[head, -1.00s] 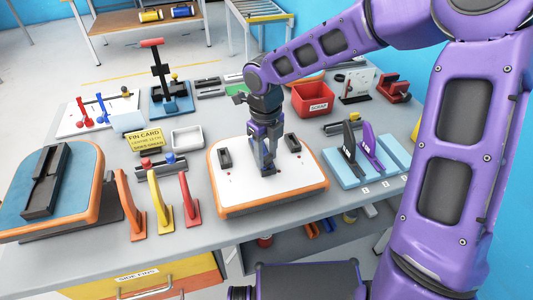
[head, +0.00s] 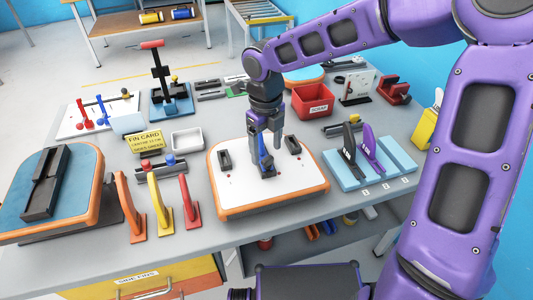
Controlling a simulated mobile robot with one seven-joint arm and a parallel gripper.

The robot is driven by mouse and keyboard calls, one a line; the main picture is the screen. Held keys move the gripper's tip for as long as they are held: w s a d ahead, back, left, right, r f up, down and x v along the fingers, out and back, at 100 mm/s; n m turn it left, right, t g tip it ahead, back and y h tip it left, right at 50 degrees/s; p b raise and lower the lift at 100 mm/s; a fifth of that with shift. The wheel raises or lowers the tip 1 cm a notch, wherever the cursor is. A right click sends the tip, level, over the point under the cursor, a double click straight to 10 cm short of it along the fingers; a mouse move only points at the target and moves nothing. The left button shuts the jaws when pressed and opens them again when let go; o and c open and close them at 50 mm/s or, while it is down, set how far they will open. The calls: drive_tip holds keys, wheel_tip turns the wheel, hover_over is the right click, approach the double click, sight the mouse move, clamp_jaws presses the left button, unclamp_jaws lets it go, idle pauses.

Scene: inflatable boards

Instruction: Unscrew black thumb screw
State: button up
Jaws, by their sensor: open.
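The white board with an orange rim (head: 235,197) lies on the grey workbench. A black fin box (head: 224,159) sits on its left and another (head: 292,145) on its right. My gripper (head: 264,152) points down over the middle of the board, its fingers apart. A blue and dark part (head: 266,164) stands upright on the board between and below the fingers; I cannot tell whether they touch it. I cannot make out a black thumb screw; the fingers hide part of this spot.
Orange, yellow and red fins (head: 162,205) stand front left of the board. A light-blue rack (head: 345,179) with black and purple fins is close on the right.

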drive_tip(key=shift+r, duration=0.85)
drive_tip(key=m, duration=0.4)
drive_tip(key=m, duration=0.4)
drive_tip(key=shift+d, duration=0.1)
drive_tip(key=shift+m, duration=0.3)
drive_tip(key=m, duration=0.3)
drive_tip(key=shift+m, duration=0.4)
